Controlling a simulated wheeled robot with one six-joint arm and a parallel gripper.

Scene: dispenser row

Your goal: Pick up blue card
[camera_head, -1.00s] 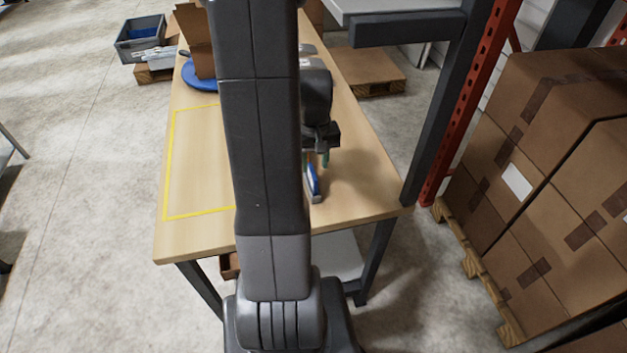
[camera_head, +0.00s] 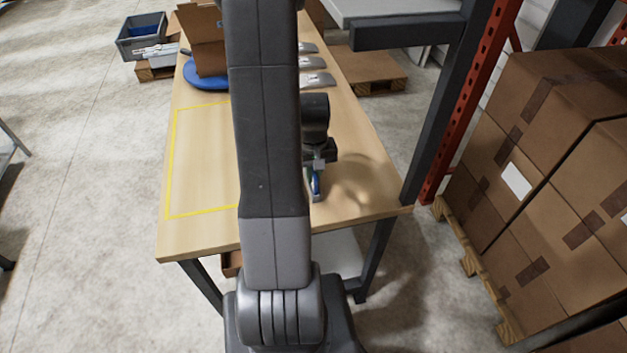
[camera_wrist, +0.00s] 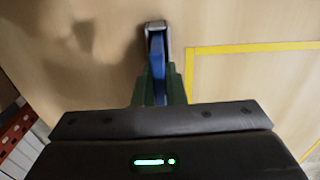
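A blue card (camera_wrist: 157,62) stands on edge in a narrow light grey holder (camera_wrist: 155,27) on the table. In the head view the card (camera_head: 315,185) shows near the table's front right, partly hidden by my gripper. My gripper (camera_wrist: 158,80) is down over the card, its green fingers on either side of it. The fingers are very close to the card, and I cannot tell whether they touch it. My gripper also shows in the head view (camera_head: 314,172).
A yellow outline (camera_head: 170,165) marks the clear left part of the wooden table (camera_head: 200,235). Grey dispensers (camera_head: 318,80), a blue disc (camera_head: 198,78) and a cardboard box (camera_head: 207,50) are farther back. A shelf post (camera_head: 437,120) stands at the right edge.

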